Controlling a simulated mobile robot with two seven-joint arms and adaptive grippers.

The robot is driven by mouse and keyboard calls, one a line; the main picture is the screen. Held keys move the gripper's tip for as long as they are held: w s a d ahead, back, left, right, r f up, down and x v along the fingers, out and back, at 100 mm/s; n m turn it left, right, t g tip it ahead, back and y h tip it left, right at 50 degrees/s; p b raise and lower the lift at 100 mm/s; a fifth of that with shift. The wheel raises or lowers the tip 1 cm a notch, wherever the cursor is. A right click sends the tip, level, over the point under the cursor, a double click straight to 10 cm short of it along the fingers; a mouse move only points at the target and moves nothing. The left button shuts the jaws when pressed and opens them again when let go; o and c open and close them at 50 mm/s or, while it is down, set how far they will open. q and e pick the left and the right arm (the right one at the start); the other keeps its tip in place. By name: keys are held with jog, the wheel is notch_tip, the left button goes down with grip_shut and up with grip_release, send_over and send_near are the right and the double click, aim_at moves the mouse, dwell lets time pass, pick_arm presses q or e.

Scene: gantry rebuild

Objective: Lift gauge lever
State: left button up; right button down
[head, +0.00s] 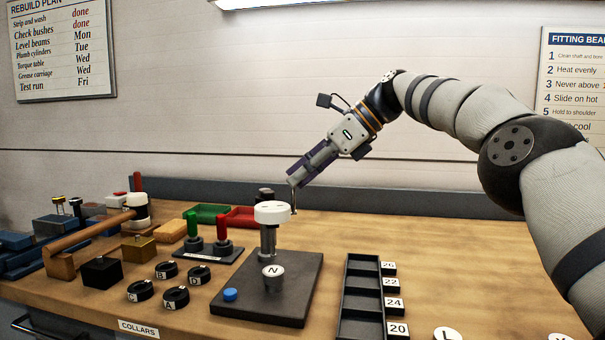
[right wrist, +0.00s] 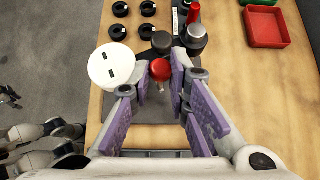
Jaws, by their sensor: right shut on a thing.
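The gauge has a round white head (head: 272,211) on a metal post, standing on a dark base plate (head: 300,290). In the right wrist view the white head (right wrist: 112,66) has two dark slots and lies left of the fingers. A lever with a red knob (right wrist: 160,69) and a thin metal stem shows between the purple finger pads. My right gripper (head: 294,183) reaches down from the right, just behind and above the white head. It is shut on the lever; it also shows in the right wrist view (right wrist: 166,92). The exact contact is hard to see.
A cylinder marked N (head: 273,278) and a blue button (head: 230,294) are on the plate. A black slotted tray (head: 360,295) stands right. Several black collars, a red-and-green peg stand (head: 208,250), and green and red trays (head: 240,217) crowd the left and back.

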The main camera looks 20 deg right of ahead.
jog(key=shift+r, duration=0.15)
jog(key=c, duration=1.5)
grip_release()
jog(key=shift+a, duration=0.1)
jog(key=s+d, duration=0.2)
jog(key=d, duration=0.2)
jog(key=s+d+r, duration=0.1)
jog(key=s+d, duration=0.2)
jog(key=d, duration=0.1)
jog(key=s+d, duration=0.2)
jog(key=d, duration=0.2)
jog(key=shift+s+r, duration=0.4)
